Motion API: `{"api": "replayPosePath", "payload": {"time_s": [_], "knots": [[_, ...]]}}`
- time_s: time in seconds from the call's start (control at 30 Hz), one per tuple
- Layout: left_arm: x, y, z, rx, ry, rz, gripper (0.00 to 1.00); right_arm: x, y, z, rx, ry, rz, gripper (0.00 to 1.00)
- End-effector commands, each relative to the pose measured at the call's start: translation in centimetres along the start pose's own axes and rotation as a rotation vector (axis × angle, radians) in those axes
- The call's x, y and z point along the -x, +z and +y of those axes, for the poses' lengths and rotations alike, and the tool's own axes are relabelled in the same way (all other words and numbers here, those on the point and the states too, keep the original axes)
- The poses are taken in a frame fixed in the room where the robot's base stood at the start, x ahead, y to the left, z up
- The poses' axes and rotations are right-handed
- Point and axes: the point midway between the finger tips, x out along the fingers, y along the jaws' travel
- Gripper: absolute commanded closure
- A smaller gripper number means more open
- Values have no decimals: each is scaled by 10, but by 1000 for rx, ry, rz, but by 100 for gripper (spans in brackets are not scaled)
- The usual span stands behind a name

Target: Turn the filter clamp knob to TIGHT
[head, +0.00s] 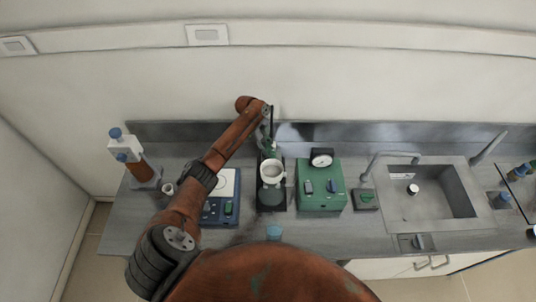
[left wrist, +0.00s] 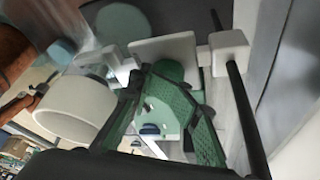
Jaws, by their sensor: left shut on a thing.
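The filter stand (head: 272,206) is on the counter, with a white funnel cup (head: 272,170) above a greenish flask (head: 271,196). In the left wrist view the white cup (left wrist: 75,108) is at left, and a white clamp block (left wrist: 229,52) sits on a dark upright rod (left wrist: 240,95). My left gripper (head: 268,148) is behind the cup, at the clamp. Its green fingers (left wrist: 172,78) close beside the white clamp parts. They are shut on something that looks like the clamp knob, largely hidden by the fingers. The knob's marking cannot be read. My right gripper is not in view.
A green box with a gauge (head: 321,187) stands just right of the stand. A blue-and-white device (head: 222,200) is close on the left, under my arm. Farther right are a tap and sink (head: 430,192). A bottle with an orange lower part (head: 140,170) stands at far left.

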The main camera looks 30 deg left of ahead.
Motion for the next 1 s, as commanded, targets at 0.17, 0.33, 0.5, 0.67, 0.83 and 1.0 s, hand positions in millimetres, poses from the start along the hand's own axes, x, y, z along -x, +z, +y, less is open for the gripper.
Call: {"api": "replayPosePath", "payload": {"time_s": [0.17,0.33,0.5,0.67,0.83,1.0], "knots": [[7,-4,-10,-6,-32,4,100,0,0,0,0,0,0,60],[7,-5,-10,-6,-32,5,75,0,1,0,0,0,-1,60],[5,-5,-9,-5,-28,6,63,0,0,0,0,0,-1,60],[4,-4,-7,-4,-23,6,52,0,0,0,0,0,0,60],[2,-3,-6,-2,-19,5,51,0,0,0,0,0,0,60],[1,-2,-5,-1,-16,4,51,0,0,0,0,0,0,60]]}}
